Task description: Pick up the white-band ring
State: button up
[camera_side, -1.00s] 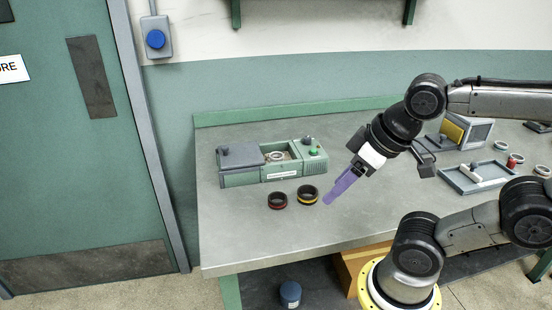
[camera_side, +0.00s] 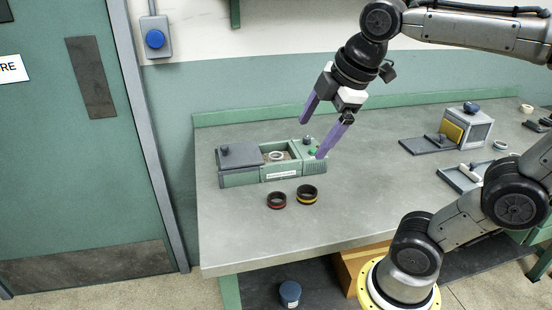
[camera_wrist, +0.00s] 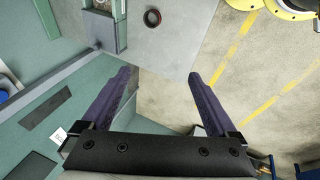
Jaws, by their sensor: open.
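In the side view, a pale ring shape (camera_side: 277,156) sits in the open middle bay of the green grinder (camera_side: 240,179); I cannot tell if it is the white-band ring. A dark ring with a red band (camera_side: 277,200) and a dark ring with a yellow band (camera_side: 307,194) lie on the bench in front of the grinder. My gripper (camera_side: 313,138) is open and empty, its purple fingers spread in the air over the grinder's right end. In the wrist view, my gripper (camera_wrist: 160,74) has bare space between its fingers; one dark reddish ring (camera_wrist: 152,18) lies beyond them.
The grinder has a grey lid (camera_side: 239,154) on its left and a green knob (camera_side: 313,150) on its right. A grey box with a yellow panel (camera_side: 453,132) and a grey tray (camera_side: 457,180) stand at the right. The bench middle (camera_side: 380,180) is clear.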

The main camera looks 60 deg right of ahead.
jog(key=w+d+n+g+h, duration=0.1)
jog(key=w+d+n+g, duration=0.15)
jog(key=w+d, duration=0.5)
jog(key=w+d+n+g, duration=0.1)
jog(key=w+d+n, duration=0.3)
jog(key=w, duration=0.6)
jog(key=shift+m+g, duration=0.55)
jog(key=shift+g, duration=0.3)
jog(key=w+d+f, duration=0.1)
jog(key=d+f, duration=0.2)
jog(key=f, duration=0.2)
jog(key=w+d+f, duration=0.1)
jog(key=d+f, duration=0.2)
jog(key=f, duration=0.3)
jog(key=w+d+f, duration=0.2)
jog(key=d+f, duration=0.1)
jog(key=f, duration=0.3)
jog(key=shift+f, duration=0.15)
jog(key=shift+w+d+f, duration=0.1)
jog(key=shift+d+f, duration=0.1)
jog(key=shift+f, duration=0.85)
jog(key=shift+s+d+f, duration=0.1)
jog(key=shift+d+f, duration=0.15)
jog(key=shift+f, duration=0.75)
jog(key=shift+w+d+f, duration=0.1)
jog(key=shift+d+f, duration=0.1)
jog(key=shift+f, duration=0.85)
jog(key=shift+r, duration=0.1)
grip_shut()
